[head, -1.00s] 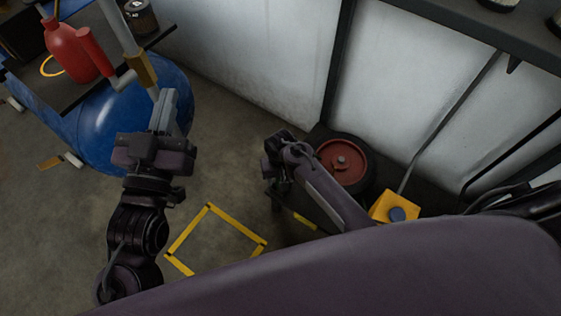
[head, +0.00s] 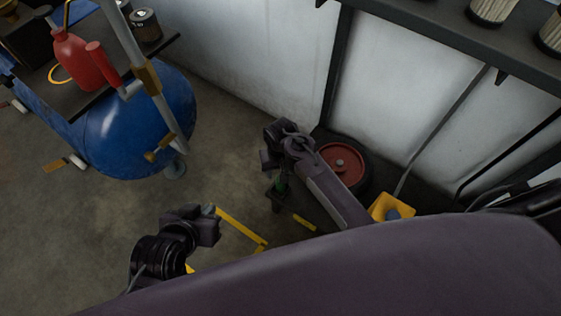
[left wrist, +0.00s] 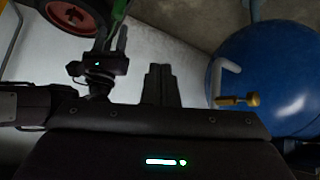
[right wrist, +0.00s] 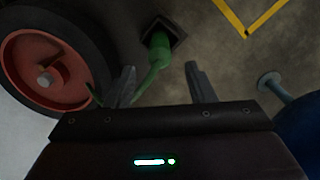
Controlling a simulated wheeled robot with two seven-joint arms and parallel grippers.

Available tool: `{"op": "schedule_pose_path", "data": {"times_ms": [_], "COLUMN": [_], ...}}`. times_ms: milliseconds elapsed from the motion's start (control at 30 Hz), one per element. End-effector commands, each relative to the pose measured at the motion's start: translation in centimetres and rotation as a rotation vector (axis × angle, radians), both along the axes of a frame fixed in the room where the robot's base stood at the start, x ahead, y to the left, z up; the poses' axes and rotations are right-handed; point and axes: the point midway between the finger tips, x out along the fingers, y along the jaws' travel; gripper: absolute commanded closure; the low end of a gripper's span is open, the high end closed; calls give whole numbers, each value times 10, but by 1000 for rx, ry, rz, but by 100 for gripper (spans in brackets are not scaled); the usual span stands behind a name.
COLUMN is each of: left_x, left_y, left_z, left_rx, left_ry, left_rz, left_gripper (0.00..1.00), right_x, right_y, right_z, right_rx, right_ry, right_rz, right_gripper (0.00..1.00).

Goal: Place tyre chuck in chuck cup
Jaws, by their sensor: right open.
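The green tyre chuck (right wrist: 158,48) has its thick end in or over a dark square cup, which I take as the chuck cup (right wrist: 176,27), in the right wrist view. Its thin curved end runs back toward my right gripper (right wrist: 158,76), whose fingers are apart. How deep the chuck sits cannot be told. In the head view, green (head: 281,184) shows below the right gripper, just above the dark cup (head: 276,203). My left gripper (left wrist: 160,72) has its fingers together with nothing visible between them; it is low in the head view, apart from the chuck.
A red-hubbed wheel (head: 342,166) stands close beside the right arm. A blue tank (head: 125,125) with a grey pipe (head: 165,118) and brass fittings is at left. A red bottle (head: 75,57) stands on the shelf above it. Yellow tape (head: 240,226) marks the floor.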

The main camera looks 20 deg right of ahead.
Motion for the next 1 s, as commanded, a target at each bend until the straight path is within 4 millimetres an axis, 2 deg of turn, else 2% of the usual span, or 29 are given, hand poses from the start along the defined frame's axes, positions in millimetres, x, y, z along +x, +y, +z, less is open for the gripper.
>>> {"op": "schedule_pose_path", "data": {"times_ms": [100, 200, 367, 467, 567, 667, 800, 900, 1000], "left_x": [-16, -24, -31, -32, -32, -32, -32, -32, -32], "left_y": [5, 12, 18, 18, 18, 18, 18, 18, 18], "left_z": [-11, -15, -21, -22, -22, -22, -22, -22, -22], "left_rx": [38, 68, 90, 93, 93, 92, 93, 92, 92], "left_ry": [89, 148, 195, 201, 201, 200, 199, 198, 198], "left_rz": [-7, -3, -1, 0, 0, 0, 0, 0, 0], "left_gripper": [100, 100, 100, 100, 100, 100, 100, 100, 100], "right_x": [0, 1, -4, -22, -52, -87, -127, -145, -155], "right_y": [0, 0, 0, 1, 6, 15, 27, 35, 39], "right_z": [12, 27, 34, 33, 37, 53, 90, 115, 132], "right_rx": [1, 1, 3, 18, 46, 80, 121, 141, 151], "right_ry": [-1, -2, -6, -46, -124, -226, -361, -434, -478], "right_rz": [0, 0, 10, 58, 150, 263, 400, 467, 504], "right_gripper": [50, 50, 50, 50, 50, 50, 50, 50, 50]}}
